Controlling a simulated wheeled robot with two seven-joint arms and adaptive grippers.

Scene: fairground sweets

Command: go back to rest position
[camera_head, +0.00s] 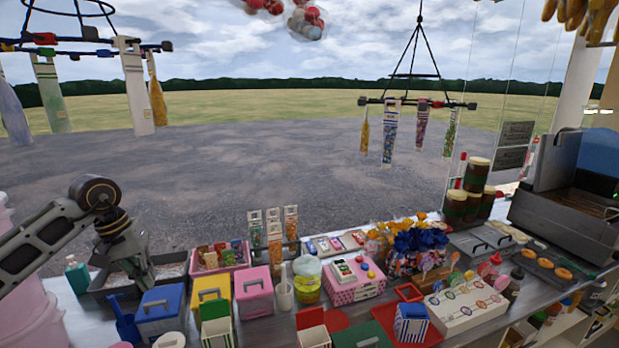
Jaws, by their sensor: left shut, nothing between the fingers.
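My left arm comes in from the left, bends at a dark joint, and points down. My left gripper (144,278) is shut and empty, with its fingers low over the dark grey tray (97,290) at the left end of the counter. The gripper hides part of the tray, and I cannot tell whether the fingertips touch what lies in it. My right gripper is not in view.
A blue box (160,312) and a blue scoop (125,322) stand just in front of the gripper. A green bottle (77,275) is to its left, a pink box of sweets (220,268) to its right.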

